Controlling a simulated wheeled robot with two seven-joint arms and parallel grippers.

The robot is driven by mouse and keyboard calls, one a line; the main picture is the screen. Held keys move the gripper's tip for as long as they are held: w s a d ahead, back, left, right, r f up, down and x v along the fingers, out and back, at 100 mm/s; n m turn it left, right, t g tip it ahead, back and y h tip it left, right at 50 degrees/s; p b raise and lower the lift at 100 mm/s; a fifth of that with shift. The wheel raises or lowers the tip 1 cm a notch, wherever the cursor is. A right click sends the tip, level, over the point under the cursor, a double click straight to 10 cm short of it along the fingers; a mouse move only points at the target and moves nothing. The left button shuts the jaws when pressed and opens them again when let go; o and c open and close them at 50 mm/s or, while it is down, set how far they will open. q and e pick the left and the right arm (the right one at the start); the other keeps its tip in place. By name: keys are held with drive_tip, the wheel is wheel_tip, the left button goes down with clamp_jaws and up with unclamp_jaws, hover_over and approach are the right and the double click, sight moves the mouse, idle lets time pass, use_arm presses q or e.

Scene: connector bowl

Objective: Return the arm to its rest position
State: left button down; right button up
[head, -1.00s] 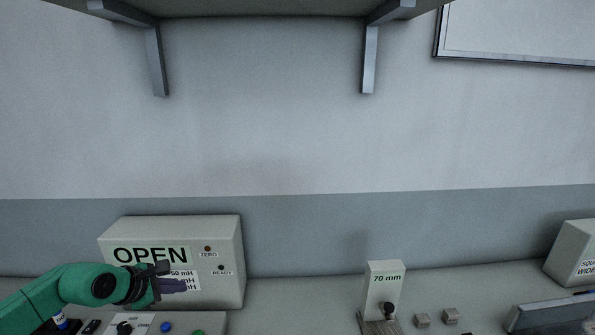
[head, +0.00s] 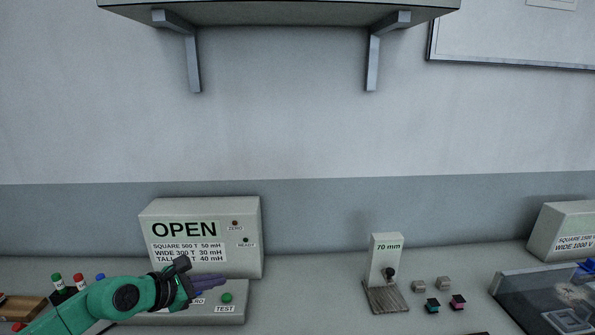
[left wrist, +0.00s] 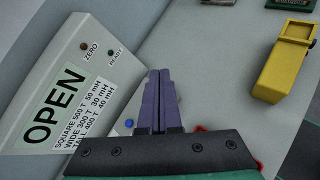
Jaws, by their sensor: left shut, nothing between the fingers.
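My left arm comes in from the lower left of the head view. Its left gripper (head: 222,283) has purple fingers, held in front of the white tester box marked OPEN (head: 200,237) and over the low panel with the green TEST button (head: 227,297). In the left wrist view the two purple fingers (left wrist: 159,88) lie together, shut and empty. The tester box (left wrist: 60,115) shows there at the left, apart from the fingers. The low panel is partly hidden behind the gripper. My right gripper is not in view.
A yellow object (left wrist: 284,65) lies right of the fingers in the left wrist view. In the head view, a 70 mm stand (head: 384,262) and small connectors (head: 432,305) are at centre right. A clear-walled bin (head: 540,300) is far right. Bench between tester and stand is clear.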

use_arm(q)
drive_tip(key=s+d+r+n+t+h, duration=0.25)
drive_tip(key=d+r+n+t, duration=0.35)
drive_tip(key=d+r+n, duration=0.45)
drive_tip(key=s+a+f+n+g+y, duration=0.2)
drive_tip(key=s+a+f+n+y, duration=0.35)
drive_tip(key=n, duration=0.85)
drive_tip(key=s+a+f+n+g+y, duration=0.2)
drive_tip(key=a+f+n+y, duration=0.4)
drive_tip(key=a+f+n, duration=0.7)
drive_tip(key=s+d+f+n+g+h, duration=0.1)
drive_tip(key=s+d+f+n+g, duration=0.1)
drive_tip(key=s+f+n+g, duration=0.45)
drive_tip(key=s+d+f+n+g+h, duration=0.1)
drive_tip(key=s+d+f+n+g, duration=0.15)
drive_tip(key=s, duration=0.75)
drive_tip(key=s+f+b, duration=0.3)
drive_tip(key=f+b, duration=0.3)
drive_tip(key=f, duration=2.5)
drive_tip(key=s+a+f+m+g+b, duration=0.1)
drive_tip(key=s+a+f+b, duration=0.2)
drive_tip(key=s+f, duration=1.3)
drive_tip(key=shift+s+a+f+g+b, duration=0.15)
drive_tip(key=shift+s+f+g+b, duration=0.1)
drive_tip(key=shift+f+g+b, duration=0.25)
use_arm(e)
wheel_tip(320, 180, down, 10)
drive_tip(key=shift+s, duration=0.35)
